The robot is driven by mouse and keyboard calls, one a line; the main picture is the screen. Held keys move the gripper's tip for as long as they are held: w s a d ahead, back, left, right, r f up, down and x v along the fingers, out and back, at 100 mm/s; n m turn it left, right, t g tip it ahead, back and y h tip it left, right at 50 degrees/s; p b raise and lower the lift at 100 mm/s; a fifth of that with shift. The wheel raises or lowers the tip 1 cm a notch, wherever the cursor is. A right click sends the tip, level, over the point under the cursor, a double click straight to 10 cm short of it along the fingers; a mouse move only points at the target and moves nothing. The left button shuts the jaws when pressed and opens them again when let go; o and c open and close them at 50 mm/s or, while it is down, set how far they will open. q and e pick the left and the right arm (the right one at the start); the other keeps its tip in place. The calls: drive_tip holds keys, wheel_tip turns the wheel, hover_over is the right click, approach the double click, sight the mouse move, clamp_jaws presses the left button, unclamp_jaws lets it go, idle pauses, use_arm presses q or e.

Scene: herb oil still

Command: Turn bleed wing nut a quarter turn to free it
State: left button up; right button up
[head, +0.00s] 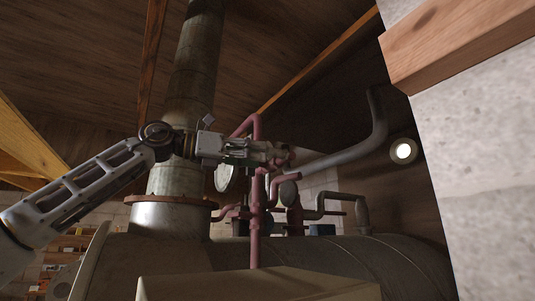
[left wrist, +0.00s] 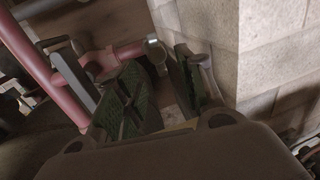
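My left gripper (head: 272,153) reaches in from the left in the head view, level with the upper part of the pink pipework (head: 256,195). In the left wrist view its two dark green-padded fingers (left wrist: 160,78) stand apart, with a gap between them. A pink pipe stub (left wrist: 128,50) with a small grey end piece (left wrist: 155,50) shows just past the fingertips, around the gap. This end piece may be the bleed wing nut, but its wings are not clear. I cannot tell whether a finger touches it. In the head view the gripper hides this spot. My right gripper is not in view.
A large horizontal tank (head: 370,255) lies below, with a thick upright flue (head: 193,80) on it. A round gauge (head: 224,177) sits just under my gripper. A grey pipe (head: 345,153) runs behind. A pale block wall (head: 485,170) closes the right side.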

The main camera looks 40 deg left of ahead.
sight(267, 156)
use_arm(q)
drive_tip(key=shift+p+x, duration=0.55)
drive_tip(key=shift+x, duration=1.55)
drive_tip(key=shift+c, duration=0.3)
clamp_jaws()
